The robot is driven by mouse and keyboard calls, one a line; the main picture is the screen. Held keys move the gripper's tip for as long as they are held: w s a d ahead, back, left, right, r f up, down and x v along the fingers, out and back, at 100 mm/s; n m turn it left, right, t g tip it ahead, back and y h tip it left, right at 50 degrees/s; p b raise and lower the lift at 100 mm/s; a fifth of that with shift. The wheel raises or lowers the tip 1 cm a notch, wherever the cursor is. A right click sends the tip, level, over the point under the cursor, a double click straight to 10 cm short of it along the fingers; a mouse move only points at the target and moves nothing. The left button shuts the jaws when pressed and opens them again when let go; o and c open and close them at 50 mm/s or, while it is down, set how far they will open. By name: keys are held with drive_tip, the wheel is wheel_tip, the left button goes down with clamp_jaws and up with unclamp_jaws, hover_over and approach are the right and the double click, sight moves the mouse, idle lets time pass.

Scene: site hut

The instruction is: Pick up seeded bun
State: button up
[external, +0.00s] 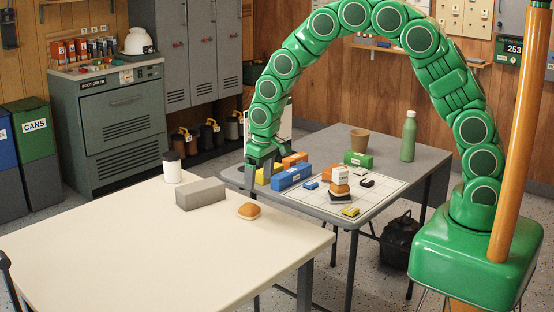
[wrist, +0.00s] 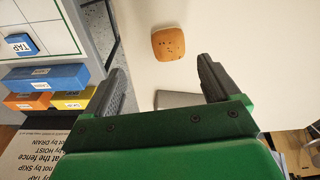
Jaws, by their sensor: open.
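The seeded bun (external: 249,211) is a small golden-brown bun. It lies on the cream table (external: 130,250) near the edge facing the grey table. In the wrist view the bun (wrist: 168,44) shows whole, with dark specks on top, beyond and between the fingertips. My gripper (external: 257,183) points down above the gap between the two tables, close to the bun and higher than it. In the wrist view my gripper (wrist: 162,66) has its two dark fingers wide apart with nothing held between them.
A grey block (external: 201,194) and a lidded white cup (external: 172,167) stand on the cream table behind the bun. The grey table (external: 330,145) holds a blue block (external: 292,176), other coloured blocks, a small stack (external: 340,185) and a green bottle (external: 408,136). The cream table's front is clear.

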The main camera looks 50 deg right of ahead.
sight(250, 205)
drive_tip(key=f, duration=0.1)
drive_tip(key=w+a, duration=0.1)
drive_tip(key=f, duration=0.1)
drive_tip(key=shift+w+a+f, duration=0.25)
drive_tip(key=shift+a+f, duration=0.05)
drive_tip(key=shift+a, duration=0.05)
drive_tip(key=shift+w+f, duration=0.25)
drive_tip(key=shift+f, duration=1.65)
drive_tip(key=shift+w+f, duration=0.2)
drive_tip(key=shift+f, duration=1.7)
drive_tip(key=c, duration=1.2)
